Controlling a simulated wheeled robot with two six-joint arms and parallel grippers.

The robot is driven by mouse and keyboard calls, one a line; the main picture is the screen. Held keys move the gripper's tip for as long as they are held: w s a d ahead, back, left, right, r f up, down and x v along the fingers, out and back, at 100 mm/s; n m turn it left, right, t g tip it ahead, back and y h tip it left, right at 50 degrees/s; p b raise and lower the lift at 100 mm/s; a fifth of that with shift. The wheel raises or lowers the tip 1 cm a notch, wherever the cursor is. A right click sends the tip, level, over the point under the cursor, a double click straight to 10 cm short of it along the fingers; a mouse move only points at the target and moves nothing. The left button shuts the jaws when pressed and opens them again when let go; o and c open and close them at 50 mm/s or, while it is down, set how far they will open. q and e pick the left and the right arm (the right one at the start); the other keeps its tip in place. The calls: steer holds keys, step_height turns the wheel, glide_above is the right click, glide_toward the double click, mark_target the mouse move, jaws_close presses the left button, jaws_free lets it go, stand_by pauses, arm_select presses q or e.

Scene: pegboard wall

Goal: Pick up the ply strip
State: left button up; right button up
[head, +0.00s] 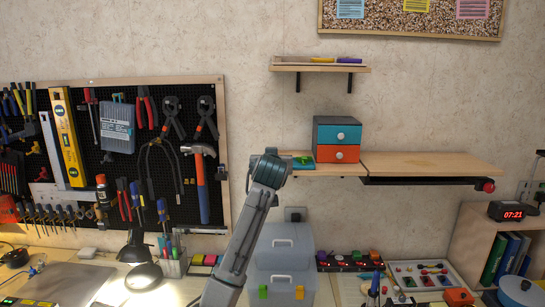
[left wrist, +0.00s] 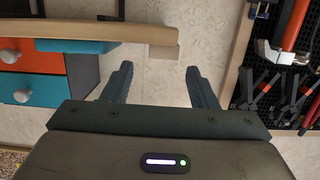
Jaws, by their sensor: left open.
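I cannot single out a separate ply strip with certainty. A pale wooden board (head: 430,165) forms the right part of the middle shelf, above a black bar. My right gripper is in neither view.
A teal and orange drawer unit (head: 337,139) and a flat teal item (head: 302,167) are on the shelf. A pegboard (head: 85,185) of tools hangs left. A small shelf (head: 318,68) is above.

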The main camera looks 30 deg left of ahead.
arm_select(q)
steer(key=shift+x, duration=0.85)
steer(key=p+x, duration=0.3)
steer(key=shift+w+a+f, duration=0.1)
steer(key=shift+w+a, duration=0.15)
steer(key=shift+a, duration=0.05)
steer(key=shift+w+a+f, duration=0.3)
steer(key=shift+w+a, duration=0.05)
steer(key=shift+w, duration=0.15)
steer(key=c, duration=0.9)
steer(key=shift+c, duration=0.7)
